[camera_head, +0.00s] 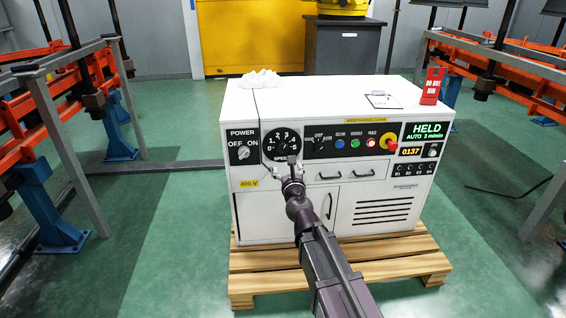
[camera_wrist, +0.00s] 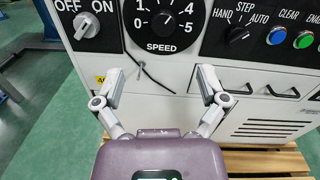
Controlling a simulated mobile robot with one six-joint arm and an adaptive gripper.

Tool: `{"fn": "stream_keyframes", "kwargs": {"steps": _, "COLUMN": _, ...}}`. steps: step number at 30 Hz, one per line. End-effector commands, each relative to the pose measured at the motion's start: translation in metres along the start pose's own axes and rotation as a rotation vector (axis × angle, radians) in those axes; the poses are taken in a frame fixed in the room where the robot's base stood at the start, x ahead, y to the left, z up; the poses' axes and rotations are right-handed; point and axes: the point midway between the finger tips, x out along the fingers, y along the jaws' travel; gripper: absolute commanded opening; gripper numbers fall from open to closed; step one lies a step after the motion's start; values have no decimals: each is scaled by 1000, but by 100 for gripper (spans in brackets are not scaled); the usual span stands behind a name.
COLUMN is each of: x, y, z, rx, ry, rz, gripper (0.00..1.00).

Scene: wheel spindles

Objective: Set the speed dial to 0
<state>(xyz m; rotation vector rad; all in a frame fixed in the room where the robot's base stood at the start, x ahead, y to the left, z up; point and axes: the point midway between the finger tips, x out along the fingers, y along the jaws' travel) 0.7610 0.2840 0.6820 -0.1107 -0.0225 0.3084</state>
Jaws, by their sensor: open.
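The speed dial (camera_head: 282,143) is a round black dial marked 0 to 5 on the white cabinet's front panel. It also shows in the wrist view (camera_wrist: 165,22), cut off by the top edge, with "SPEED" printed at its bottom. My gripper (camera_head: 282,164) is open and empty, just below the dial in the picture. In the wrist view its two fingers (camera_wrist: 160,76) stand wide apart, below the dial and clear of it.
A thin dark cord (camera_wrist: 150,78) hangs past the dial's left side and ends between my fingers in the picture. The power switch (camera_head: 242,152) is left of the dial; a mode knob (camera_head: 319,145) and coloured buttons are right. The display (camera_head: 426,131) reads HELD. Drawers lie below.

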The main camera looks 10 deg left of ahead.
Motion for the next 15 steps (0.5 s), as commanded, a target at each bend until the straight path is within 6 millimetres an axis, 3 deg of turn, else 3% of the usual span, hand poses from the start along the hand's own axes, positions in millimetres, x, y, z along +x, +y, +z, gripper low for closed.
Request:
{"fn": "stream_keyframes", "kwargs": {"steps": 1, "x": 1, "y": 2, "z": -10, "rx": 36, "ry": 2, "rz": -15, "gripper": 92}}
{"fn": "stream_keyframes", "kwargs": {"steps": 4, "x": 2, "y": 2, "z": -15, "rx": 88, "ry": 6, "rz": -36, "gripper": 92}}
{"fn": "stream_keyframes", "kwargs": {"steps": 15, "x": 2, "y": 2, "z": -16, "rx": 114, "ry": 8, "rz": -47, "gripper": 92}}
